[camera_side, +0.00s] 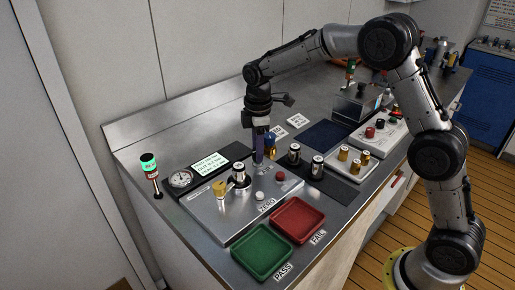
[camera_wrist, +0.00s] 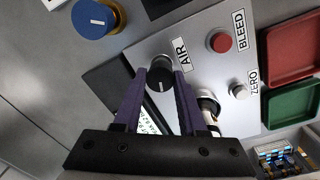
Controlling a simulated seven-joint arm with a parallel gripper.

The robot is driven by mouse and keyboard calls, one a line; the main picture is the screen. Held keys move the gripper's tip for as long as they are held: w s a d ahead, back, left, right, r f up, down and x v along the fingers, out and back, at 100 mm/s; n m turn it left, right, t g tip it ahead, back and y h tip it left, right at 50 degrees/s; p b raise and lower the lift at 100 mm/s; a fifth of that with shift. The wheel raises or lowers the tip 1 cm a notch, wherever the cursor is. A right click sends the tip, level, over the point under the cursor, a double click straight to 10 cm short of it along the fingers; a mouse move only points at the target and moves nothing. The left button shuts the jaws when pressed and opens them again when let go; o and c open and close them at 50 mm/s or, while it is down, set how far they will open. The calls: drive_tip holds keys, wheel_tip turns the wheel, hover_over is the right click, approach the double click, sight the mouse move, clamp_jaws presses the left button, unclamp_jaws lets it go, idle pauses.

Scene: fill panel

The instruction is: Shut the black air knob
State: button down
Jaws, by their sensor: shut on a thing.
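The black air knob (camera_wrist: 159,74) stands on the light grey panel beside the AIR label (camera_wrist: 182,52) in the wrist view. The purple fingers of my gripper (camera_wrist: 161,76) are shut on the knob, one on each side of it. A short pale mark shows on the knob; I cannot tell its setting from this. In the side view my gripper (camera_side: 259,158) points down at the back of the panel (camera_side: 215,207), and its fingers hide the knob.
A red BLEED button (camera_wrist: 220,42) and a white ZERO button (camera_wrist: 238,90) are close by. A blue knob (camera_wrist: 93,18) with a gold base is at the upper left. A green tray (camera_side: 262,252) and a red tray (camera_side: 298,219) lie in front. A round gauge (camera_side: 181,179) stands left.

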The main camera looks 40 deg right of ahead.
drive_tip(key=m, duration=0.3)
drive_tip(key=shift+m, duration=0.4)
drive_tip(key=m, duration=0.3)
drive_tip(key=shift+m, duration=0.4)
drive_tip(key=m, duration=0.3)
drive_tip(key=shift+g, duration=0.3)
drive_tip(key=shift+m, duration=2)
drive_tip(key=shift+c, duration=2.4)
unclamp_jaws()
wheel_tip(320, 180, up, 14)
drive_tip(key=shift+w+a, duration=0.15)
drive_tip(key=shift+a, duration=0.2)
